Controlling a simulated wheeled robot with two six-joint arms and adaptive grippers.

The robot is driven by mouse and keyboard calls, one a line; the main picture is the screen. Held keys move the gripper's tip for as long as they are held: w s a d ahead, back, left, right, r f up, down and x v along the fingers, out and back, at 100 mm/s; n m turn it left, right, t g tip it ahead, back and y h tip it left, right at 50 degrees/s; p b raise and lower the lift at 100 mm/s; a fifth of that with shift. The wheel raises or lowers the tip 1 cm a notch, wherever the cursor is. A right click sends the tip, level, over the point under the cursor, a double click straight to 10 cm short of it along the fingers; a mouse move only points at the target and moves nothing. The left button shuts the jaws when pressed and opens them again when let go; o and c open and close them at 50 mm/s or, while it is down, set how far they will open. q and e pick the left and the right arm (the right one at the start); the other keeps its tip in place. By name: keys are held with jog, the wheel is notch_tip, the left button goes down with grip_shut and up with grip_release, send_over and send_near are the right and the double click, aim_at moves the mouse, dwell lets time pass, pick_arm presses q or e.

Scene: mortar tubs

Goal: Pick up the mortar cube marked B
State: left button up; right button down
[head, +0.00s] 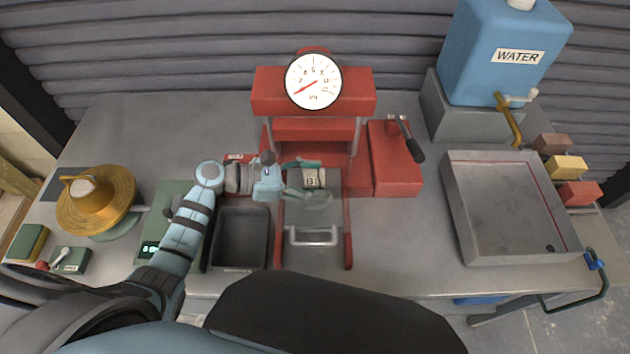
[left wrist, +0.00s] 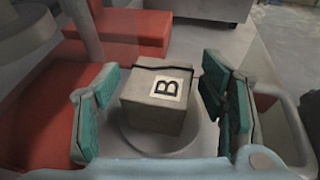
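The mortar cube marked B (left wrist: 157,103) is a grey block with a white label and a dark crack line near its top. It sits on a round plate (left wrist: 195,145) in the red press. In the head view the cube (head: 311,179) shows between the fingers. My left gripper (left wrist: 165,108) is open, with a teal-padded finger on each side of the cube and a visible gap on both sides. It also shows in the head view (head: 310,181) at the press. My right gripper is in neither view.
The red press (head: 313,92) with its dial gauge stands around the cube. A dark tub (head: 241,238) is left of it and a grey tray (head: 512,205) is at right. The blue water container (head: 510,50) stands at back right. A lever (head: 411,143) sticks out right of the press.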

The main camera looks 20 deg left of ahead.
pick_arm(q)
jog(key=c, duration=1.2)
jog(key=shift+c, duration=0.2)
